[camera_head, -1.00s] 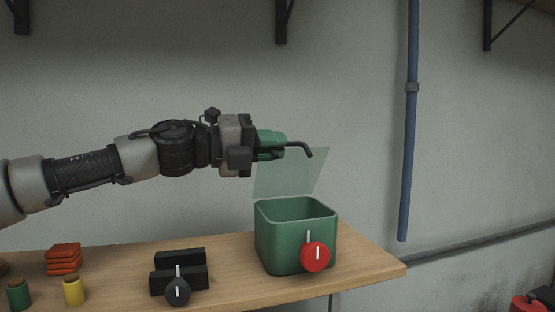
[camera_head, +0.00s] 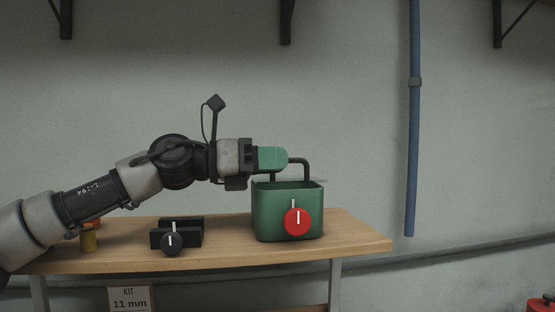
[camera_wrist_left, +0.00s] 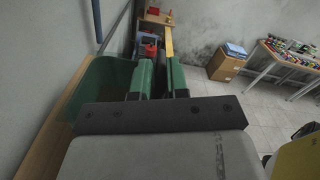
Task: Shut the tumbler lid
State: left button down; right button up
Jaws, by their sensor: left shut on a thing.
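The tumbler is a green box (camera_head: 270,212) with a red knob (camera_head: 297,221) on its front, standing on the wooden bench. Its clear lid (camera_head: 317,181) shows as a thin, almost edge-on line at the box's rim. I cannot tell whether it touches the rim all round. A dark bent handle (camera_head: 306,165) rises above the lid. My left gripper (camera_head: 284,160), with green fingers, is shut on this handle just above the box. In the left wrist view the fingers (camera_wrist_left: 162,78) are close together, with the green box wall (camera_wrist_left: 88,88) to their left. My right gripper is not in view.
Black blocks with a dark knob (camera_head: 172,243) stand on the bench (camera_head: 355,232) left of the box. A blue pipe (camera_head: 412,130) runs down the wall. The bench right of the box is clear.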

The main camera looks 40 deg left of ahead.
pick_arm(q)
jog(key=shift+d+f, duration=0.25)
jog(key=shift+f, duration=0.5)
jog(key=shift+f, duration=0.1)
jog(key=c, duration=1.2)
grip_release()
jog(key=shift+s, duration=0.15)
jog(key=shift+s+d+r, duration=0.1)
jog(key=shift+r, duration=0.15)
jog(key=shift+a, duration=0.2)
